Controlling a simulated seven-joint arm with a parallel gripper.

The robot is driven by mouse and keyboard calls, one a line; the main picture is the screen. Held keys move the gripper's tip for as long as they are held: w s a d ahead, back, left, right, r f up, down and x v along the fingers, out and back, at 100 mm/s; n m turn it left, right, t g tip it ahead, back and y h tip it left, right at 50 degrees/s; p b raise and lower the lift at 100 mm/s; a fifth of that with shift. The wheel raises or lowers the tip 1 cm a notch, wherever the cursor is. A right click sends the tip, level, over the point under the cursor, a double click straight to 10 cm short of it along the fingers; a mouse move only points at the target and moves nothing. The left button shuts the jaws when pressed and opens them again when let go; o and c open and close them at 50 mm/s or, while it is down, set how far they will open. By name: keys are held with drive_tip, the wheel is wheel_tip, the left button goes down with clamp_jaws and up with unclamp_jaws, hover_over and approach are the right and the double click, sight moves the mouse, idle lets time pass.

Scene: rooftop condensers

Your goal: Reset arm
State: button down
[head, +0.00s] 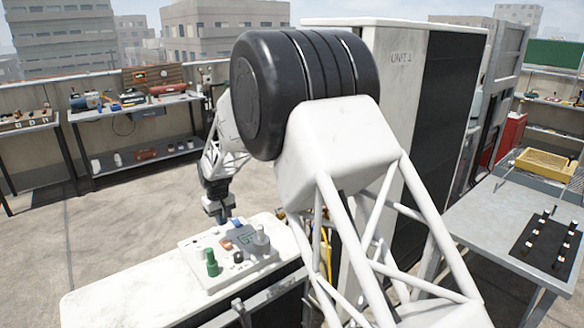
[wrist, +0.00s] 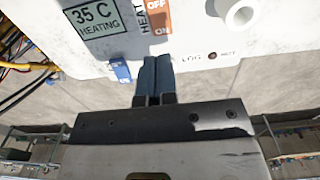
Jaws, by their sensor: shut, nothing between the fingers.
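My arm reaches from the right foreground over the white cabinet, with a large black joint in front. My gripper (head: 218,212) points down at the back edge of the control panel (head: 222,279). In the wrist view its two dark blue fingers (wrist: 157,78) are together and empty, tips close to the panel edge; I cannot tell whether they touch it. The panel carries a display (wrist: 95,19) reading 35 C HEATING, an orange HEAT switch (wrist: 158,14) marked OFF and ON, a white round post (wrist: 239,13) and a small blue part (wrist: 120,71).
A green knob (head: 211,263) and a grey knob (head: 261,241) stand up from the panel. The tall UNIT 1 housing (head: 395,50) is right behind my arm. A grey table (head: 470,212) with a black mat stands right. Yellow cables (wrist: 14,66) lie left in the wrist view.

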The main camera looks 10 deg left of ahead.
drive_tip(key=s+d+r+m, duration=0.1)
drive_tip(key=s+d+r, duration=0.5)
drive_tip(key=d, duration=0.5)
drive_tip(key=s+d+r+m+t, duration=0.15)
drive_tip(key=s+d+r, duration=0.25)
drive_tip(key=d+r, duration=0.45)
drive_tip(key=s+d+r+m, duration=0.2)
drive_tip(key=s+d+r, duration=0.35)
drive_tip(key=d, duration=0.75)
drive_tip(key=s+d+r+m, duration=0.2)
drive_tip(key=s+d+r, duration=0.1)
drive_tip(key=s+d, duration=1.05)
drive_tip(key=s+d+f+m, duration=0.1)
drive_tip(key=s+d, duration=0.2)
drive_tip(key=s, duration=0.5)
drive_tip(key=s+d+f+m+t, duration=0.1)
drive_tip(key=s+d+f, duration=0.1)
drive_tip(key=s, duration=0.7)
drive_tip(key=shift+s+d+f+m, duration=0.15)
drive_tip(key=shift+s+d+m, duration=0.15)
drive_tip(key=shift+d, duration=0.2)
